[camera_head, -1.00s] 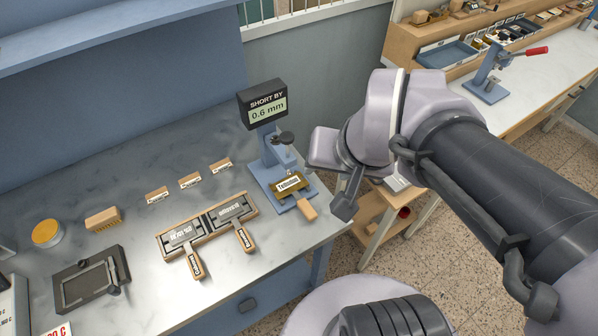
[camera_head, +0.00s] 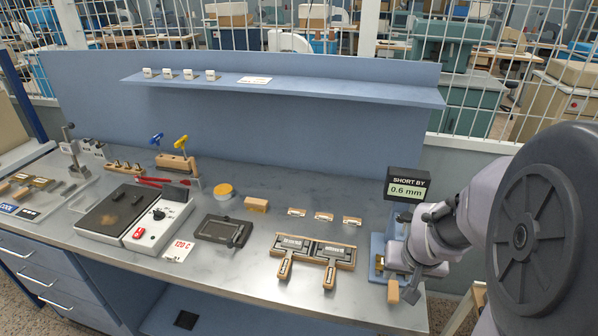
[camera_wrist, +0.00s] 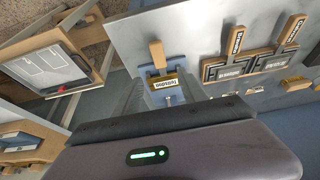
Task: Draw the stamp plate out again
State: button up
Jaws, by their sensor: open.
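The stamp plate (camera_wrist: 164,85), a brass plate with a white lettered label, sits in the blue press (camera_head: 392,246) at the bench's right end. Its wooden handle (camera_head: 393,292) sticks out toward the front edge; the handle (camera_wrist: 157,54) also shows in the wrist view. The press display (camera_head: 407,186) reads "SHORT BY 0.6 mm". My gripper (camera_head: 402,277) is open at the press and partly hides it. In the wrist view my gripper's fingers (camera_wrist: 163,96) stand apart on either side of the plate, with the handle beyond them. I cannot tell whether they touch it.
Left of the press, a wooden rack (camera_head: 329,258) holds two dark lettered plates with wooden handles. Three small labelled blocks (camera_head: 324,216) stand behind it. A hot plate (camera_head: 112,215) lies farther left. A blue shelf (camera_head: 300,88) runs above the bench.

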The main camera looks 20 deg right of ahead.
aim_at(394, 284)
jog(key=b+x, duration=0.2)
jog(key=x, duration=0.6)
jog(key=shift+w+f+b, duration=0.15)
jog(key=shift+f+b, duration=0.2)
jog(key=shift+b, duration=0.05)
grip_shut()
dwell(0.6)
jog(key=shift+w+d+p, duration=0.1)
jog(key=shift+w+d, duration=0.35)
jog(key=shift+w, duration=0.25)
jog(key=shift+w+d+p, duration=0.15)
jog(key=shift+w+d, duration=0.25)
jog(key=shift+w, duration=0.35)
jog(key=shift+w+d+p, duration=0.1)
jog(key=shift+w+d, duration=0.35)
jog(key=shift+w, duration=0.25)
jog(key=shift+r, duration=0.1)
